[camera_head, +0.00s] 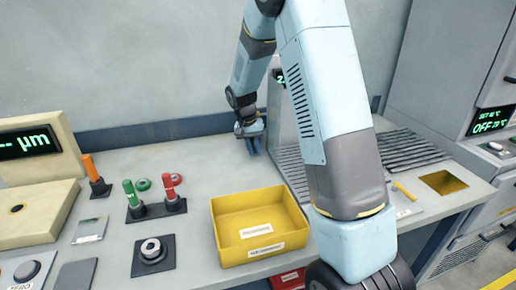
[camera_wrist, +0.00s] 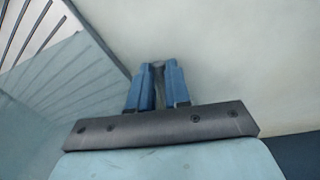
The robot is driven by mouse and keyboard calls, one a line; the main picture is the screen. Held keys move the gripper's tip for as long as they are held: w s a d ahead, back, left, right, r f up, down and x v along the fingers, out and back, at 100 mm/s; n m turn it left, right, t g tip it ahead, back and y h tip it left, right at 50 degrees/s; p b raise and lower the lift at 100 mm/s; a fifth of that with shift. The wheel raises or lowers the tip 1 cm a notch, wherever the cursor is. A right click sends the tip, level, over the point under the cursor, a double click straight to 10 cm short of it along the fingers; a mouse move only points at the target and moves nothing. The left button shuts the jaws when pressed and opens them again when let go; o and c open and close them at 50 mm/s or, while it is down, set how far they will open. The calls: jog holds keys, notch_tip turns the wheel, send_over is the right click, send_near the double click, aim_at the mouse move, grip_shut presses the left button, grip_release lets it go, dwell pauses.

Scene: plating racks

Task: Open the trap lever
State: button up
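I cannot tell for sure which part is the trap lever. A short yellow handle (camera_head: 404,190) lies on the bench at the right, beside a small white label and left of a square yellow-rimmed opening (camera_head: 443,182). My gripper (camera_head: 253,147) points down over the back of the bench, left of the grey machine, far from that handle. In the wrist view its blue fingers (camera_wrist: 157,88) are close together with a narrow grey strip between them. Whether they hold anything is unclear. My arm hides part of the machine.
A yellow bin (camera_head: 259,257) stands at the front centre. Red, green and orange levers (camera_head: 134,199) and a knob (camera_head: 151,251) are at the left. The grey machine (camera_head: 283,120) with slatted racks stands behind my arm. The bench between gripper and bin is clear.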

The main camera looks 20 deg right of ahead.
grip_shut()
jog(key=shift+s+d+n+t, duration=0.15)
jog(key=shift+d+n, duration=0.25)
jog(key=shift+n, duration=0.7)
jog(key=shift+s+d+n+t, duration=0.1)
jog(key=shift+d+n+t, duration=0.25)
jog(key=shift+n, duration=0.75)
jog(key=shift+d, duration=0.1)
jog(key=o, duration=0.5)
grip_release()
jog(key=shift+r, duration=0.1)
